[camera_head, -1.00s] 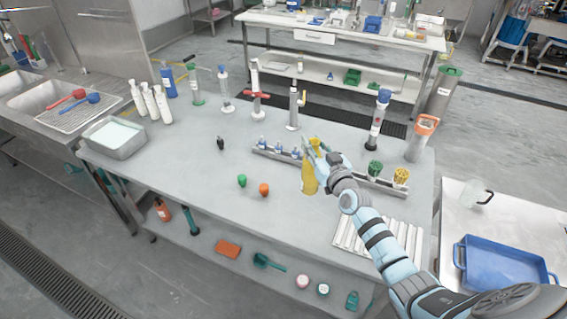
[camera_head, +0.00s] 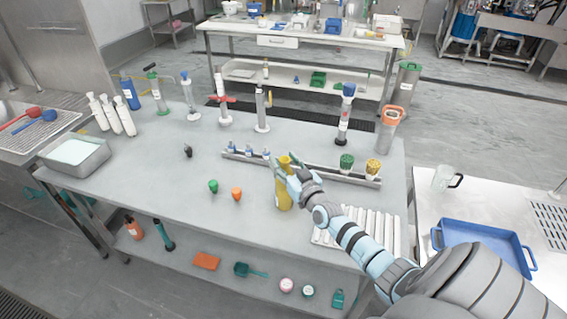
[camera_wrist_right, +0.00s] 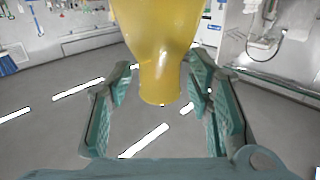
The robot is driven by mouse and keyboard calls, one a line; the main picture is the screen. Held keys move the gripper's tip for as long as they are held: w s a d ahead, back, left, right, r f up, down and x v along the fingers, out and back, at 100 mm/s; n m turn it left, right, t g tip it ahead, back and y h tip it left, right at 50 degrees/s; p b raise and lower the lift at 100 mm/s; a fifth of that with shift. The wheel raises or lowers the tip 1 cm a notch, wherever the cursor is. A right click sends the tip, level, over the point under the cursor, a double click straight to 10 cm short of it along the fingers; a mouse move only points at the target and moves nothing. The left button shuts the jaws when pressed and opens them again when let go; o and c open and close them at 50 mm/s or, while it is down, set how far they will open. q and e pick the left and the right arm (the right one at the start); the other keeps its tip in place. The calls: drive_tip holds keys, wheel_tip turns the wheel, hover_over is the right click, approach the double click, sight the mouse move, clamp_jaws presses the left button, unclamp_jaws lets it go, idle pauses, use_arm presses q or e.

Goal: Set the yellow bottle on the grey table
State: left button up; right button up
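The yellow bottle (camera_head: 284,197) is near the front of the grey table (camera_head: 165,178), between the orange-capped item and the white ribbed tray. I cannot tell whether the bottle's base touches the tabletop. My left gripper is not in view.
A long rack (camera_head: 325,173) with small bottles and green and yellow items stands behind the bottle. A white ribbed tray (camera_head: 350,226) lies right of it. Small green (camera_head: 213,186) and orange (camera_head: 236,193) items stand left. The table's left-front area is clear.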

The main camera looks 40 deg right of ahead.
drive_tip(key=s+p, duration=0.2)
drive_tip(key=s, duration=0.1)
drive_tip(key=s+a+p, duration=0.1)
drive_tip(key=s, duration=0.1)
drive_tip(key=shift+s+r, duration=0.1)
drive_tip(key=shift+r, duration=0.15)
drive_tip(key=s+a, duration=0.1)
drive_tip(key=s, duration=0.5)
drive_tip(key=shift+s+f+p, duration=0.2)
drive_tip(key=shift+s+p, duration=0.15)
drive_tip(key=shift+w+a, duration=0.1)
